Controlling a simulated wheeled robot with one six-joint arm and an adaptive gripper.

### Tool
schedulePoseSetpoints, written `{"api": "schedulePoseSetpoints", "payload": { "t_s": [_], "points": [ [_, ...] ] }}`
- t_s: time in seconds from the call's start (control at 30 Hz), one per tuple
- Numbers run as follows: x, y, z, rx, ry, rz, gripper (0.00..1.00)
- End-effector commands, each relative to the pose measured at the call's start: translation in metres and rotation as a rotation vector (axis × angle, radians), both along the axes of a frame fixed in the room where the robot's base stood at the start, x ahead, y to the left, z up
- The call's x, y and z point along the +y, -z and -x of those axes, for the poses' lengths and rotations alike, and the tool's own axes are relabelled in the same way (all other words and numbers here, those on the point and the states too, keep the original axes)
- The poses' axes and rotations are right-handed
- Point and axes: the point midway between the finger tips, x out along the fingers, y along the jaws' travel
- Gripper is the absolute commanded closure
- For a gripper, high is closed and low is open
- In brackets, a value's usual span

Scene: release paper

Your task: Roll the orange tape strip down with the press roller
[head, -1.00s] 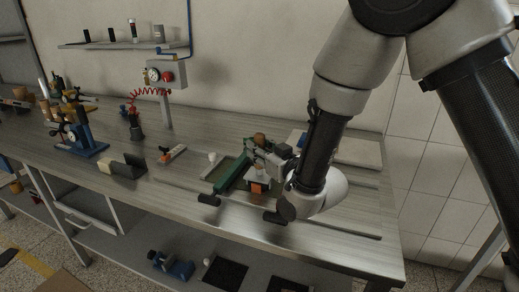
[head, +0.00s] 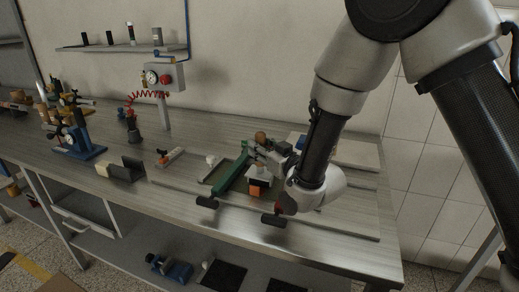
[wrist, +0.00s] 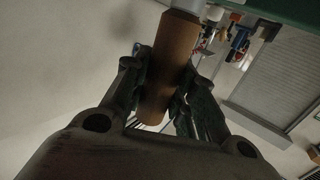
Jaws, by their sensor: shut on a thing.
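My gripper (head: 268,150) is over the right part of the bench. In the wrist view its two fingers (wrist: 163,95) are shut around a brown cylindrical handle, which I take to be the press roller (wrist: 174,55). The handle's round brown end (head: 260,136) shows above the fingers in the head view. A pale metal part continues from the handle at the top of the wrist view. A small orange patch (head: 255,190), likely the orange tape strip, shows on a block just below and in front of my gripper. The roller's contact with it cannot be made out.
A green bar (head: 232,174) stands left of the orange patch, beside a shallow tray. A dark angled holder (head: 128,166) is further left. Bare bench (head: 320,252) lies to the front right.

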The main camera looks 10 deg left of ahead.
Motion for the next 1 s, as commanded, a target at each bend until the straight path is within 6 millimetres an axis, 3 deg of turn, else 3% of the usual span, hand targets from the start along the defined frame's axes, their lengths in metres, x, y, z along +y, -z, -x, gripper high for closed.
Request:
{"api": "schedulePoseSetpoints", "payload": {
  "t_s": [1.0],
  "points": [
    [-0.006,0.002,-0.04,0.005,0.001,0.004,1.0]
  ]
}}
